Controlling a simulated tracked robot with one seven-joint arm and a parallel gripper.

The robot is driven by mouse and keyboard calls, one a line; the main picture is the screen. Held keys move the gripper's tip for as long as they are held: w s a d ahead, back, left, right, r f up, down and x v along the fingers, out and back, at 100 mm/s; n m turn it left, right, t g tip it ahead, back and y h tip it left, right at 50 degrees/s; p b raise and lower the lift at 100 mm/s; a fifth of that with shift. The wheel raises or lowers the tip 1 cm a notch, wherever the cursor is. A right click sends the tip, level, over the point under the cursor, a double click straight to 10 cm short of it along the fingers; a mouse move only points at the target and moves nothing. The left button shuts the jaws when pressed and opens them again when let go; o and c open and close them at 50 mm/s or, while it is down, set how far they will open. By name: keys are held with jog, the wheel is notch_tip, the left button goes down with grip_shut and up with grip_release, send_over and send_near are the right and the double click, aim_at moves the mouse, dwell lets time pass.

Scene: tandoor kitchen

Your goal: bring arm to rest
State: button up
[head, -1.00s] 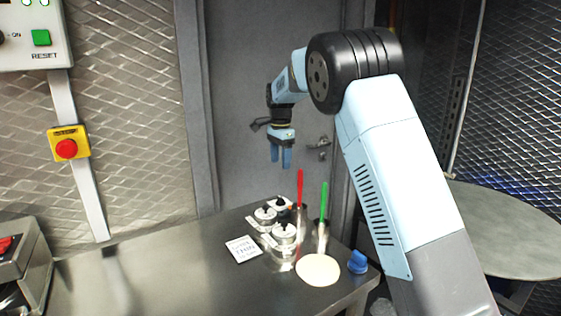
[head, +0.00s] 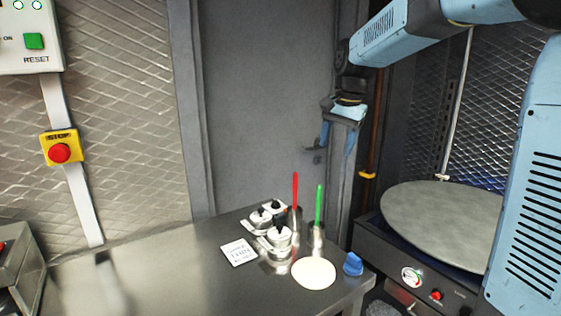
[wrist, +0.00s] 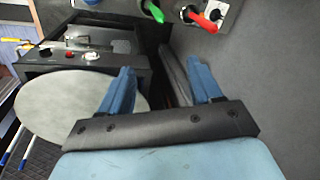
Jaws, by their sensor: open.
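My gripper (head: 338,140) hangs in the air in front of the grey door, fingers pointing down, right of and above the red and green handles on the table. In the wrist view its two blue fingers (wrist: 160,88) stand apart with nothing between them. My arm reaches in from the upper right of the head view. The gripper touches nothing.
A steel table (head: 170,270) bears lidded pots (head: 279,237), a red handle (head: 295,190), a green handle (head: 319,203), a pale round disc (head: 314,273), a blue item (head: 353,264) and a card (head: 239,252). A round griddle (head: 440,215) stands at right.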

jog(key=s+d+f+n+t, duration=0.1)
jog(key=s+d+f+n, duration=0.1)
jog(key=s, duration=1.2)
jog(key=s+d+f+n+t+h, duration=0.1)
jog(key=s+d, duration=0.5)
jog(key=s, duration=0.8)
notch_tip(320, 180, down, 2)
jog(key=n+t, duration=0.1)
jog(key=n, duration=0.2)
jog(key=shift+d+n, duration=0.3)
jog(key=shift+d, duration=0.1)
